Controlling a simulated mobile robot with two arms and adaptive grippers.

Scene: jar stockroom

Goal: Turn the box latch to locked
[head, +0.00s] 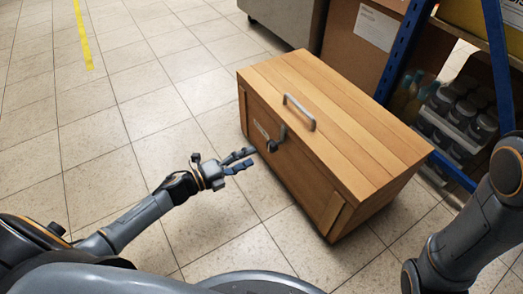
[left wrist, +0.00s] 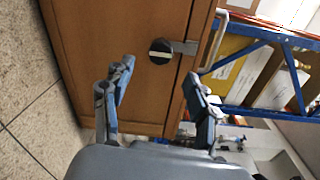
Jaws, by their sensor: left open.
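A wooden box (head: 335,130) with a plank lid stands on the floor. Its latch (head: 276,140), a dark round knob by a grey metal hasp, is on the front face near the lid edge. In the left wrist view the latch knob (left wrist: 161,51) shows a pale line across it, with the hasp plate at its right. My left gripper (head: 250,157) is open and empty, in front of the latch and apart from it. In the left wrist view the spread fingers of the left gripper (left wrist: 158,72) lie either side below the knob. My right gripper is out of view.
A grey handle (head: 299,112) stands on the box lid. A blue-framed shelf (head: 400,55) with dark jars (head: 465,112) is close behind the box at right. A cardboard carton (head: 360,45) is behind it. The tiled floor (head: 120,110) at left is clear.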

